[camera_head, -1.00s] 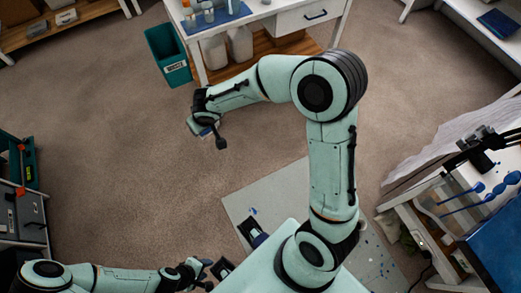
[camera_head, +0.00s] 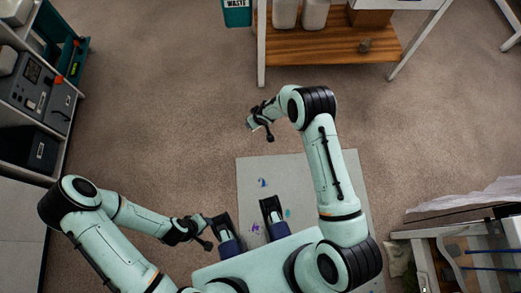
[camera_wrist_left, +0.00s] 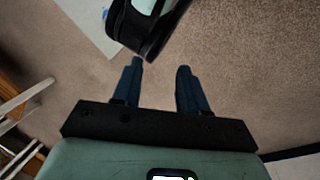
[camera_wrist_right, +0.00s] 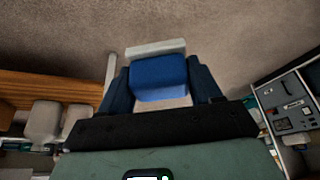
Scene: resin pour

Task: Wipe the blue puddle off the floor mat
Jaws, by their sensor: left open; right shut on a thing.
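The pale grey floor mat (camera_head: 335,165) lies in front of my base, partly covered by my right arm and body. A small blue puddle (camera_head: 263,183) is on its left half. My right gripper (camera_head: 258,126) is shut on a blue block with a pale grey-white edge (camera_wrist_right: 160,72), held beyond the mat's far edge and apart from the puddle. My left gripper (camera_head: 207,229) is open and empty, left of the mat; its spread fingers show in the left wrist view (camera_wrist_left: 158,75).
Purple (camera_head: 255,228) and teal (camera_head: 287,213) marks are also on the mat. A white table with a wooden lower shelf (camera_head: 320,45) and a teal waste bin (camera_head: 237,12) stand at the far side. A cabinet (camera_head: 40,90) is at left. Carpet between is clear.

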